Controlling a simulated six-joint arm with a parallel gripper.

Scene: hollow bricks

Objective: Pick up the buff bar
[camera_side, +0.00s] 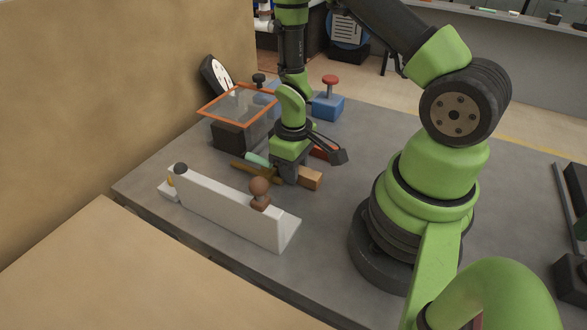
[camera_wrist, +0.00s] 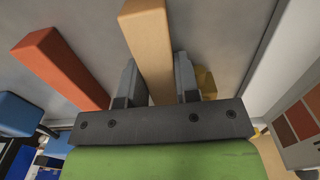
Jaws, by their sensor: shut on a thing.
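The buff bar (camera_wrist: 150,45) is a long tan block between the two fingers of my gripper (camera_wrist: 159,82) in the wrist view. My gripper is shut on it, with one finger against each side. In the side view one end of the buff bar (camera_side: 311,177) sticks out to the right of my gripper (camera_side: 285,172), low over the grey table. I cannot tell whether the bar touches the table. The rest of it is hidden behind the fingers.
A red bar (camera_wrist: 62,65) lies left of the buff bar in the wrist view. In the side view a white L-shaped rail (camera_side: 225,210) with brown and dark knobs stands in front. An orange-framed clear panel (camera_side: 238,104) and a blue block (camera_side: 328,106) are behind.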

